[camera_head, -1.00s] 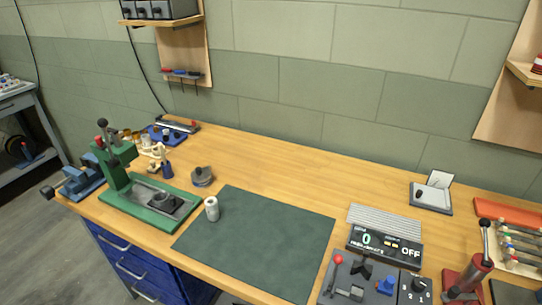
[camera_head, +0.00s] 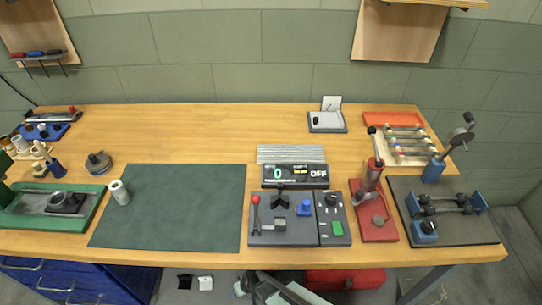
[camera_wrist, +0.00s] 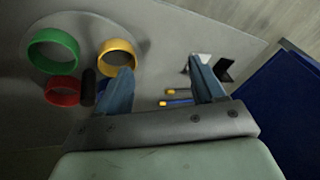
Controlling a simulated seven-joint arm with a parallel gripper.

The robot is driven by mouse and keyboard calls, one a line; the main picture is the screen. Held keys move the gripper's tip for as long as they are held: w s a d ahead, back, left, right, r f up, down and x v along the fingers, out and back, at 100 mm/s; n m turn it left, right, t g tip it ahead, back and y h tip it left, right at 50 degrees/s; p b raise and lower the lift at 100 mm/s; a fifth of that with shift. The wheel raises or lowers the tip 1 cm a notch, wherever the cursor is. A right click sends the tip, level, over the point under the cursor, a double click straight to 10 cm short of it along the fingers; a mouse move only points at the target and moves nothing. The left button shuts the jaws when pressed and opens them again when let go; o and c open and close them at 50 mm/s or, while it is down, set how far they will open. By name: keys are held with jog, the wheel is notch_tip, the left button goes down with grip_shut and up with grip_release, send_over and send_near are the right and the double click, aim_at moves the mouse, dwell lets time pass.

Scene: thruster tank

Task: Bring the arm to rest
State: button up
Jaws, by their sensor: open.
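My gripper (camera_wrist: 160,68) is open and empty in the wrist view, with its two blue-grey fingers spread apart. Part of my arm (camera_head: 275,290) shows at the bottom of the head view, below the front edge of the wooden workbench (camera_head: 200,140). I cannot make out my fingertips in the head view.
On the grey surface are a green ring (camera_wrist: 53,50), a yellow ring (camera_wrist: 117,57) and a red ring (camera_wrist: 62,91). The bench holds a green mat (camera_head: 175,210), control panel (camera_head: 285,218), red press (camera_head: 374,205) and black-based fixture (camera_head: 445,225). A red case (camera_head: 345,280) sits below.

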jog(key=s+d+r+m+g+h, duration=0.1)
jog(key=s+d, duration=0.3)
jog(key=d, duration=0.5)
jog(key=s+d+r+m+g+h, duration=0.1)
jog(key=s+d+r+m+g, duration=0.2)
jog(key=d, duration=0.7)
jog(key=s+d+r+m+g+h, duration=0.1)
jog(key=s+d+r+m+g, duration=0.1)
jog(key=s+d+g, duration=0.2)
jog(key=s+d, duration=0.3)
jog(key=d, duration=0.2)
jog(key=shift+d+r+h, duration=0.15)
jog(key=shift+d+h, duration=0.15)
jog(key=shift+d, duration=0.1)
jog(key=shift+s, duration=0.1)
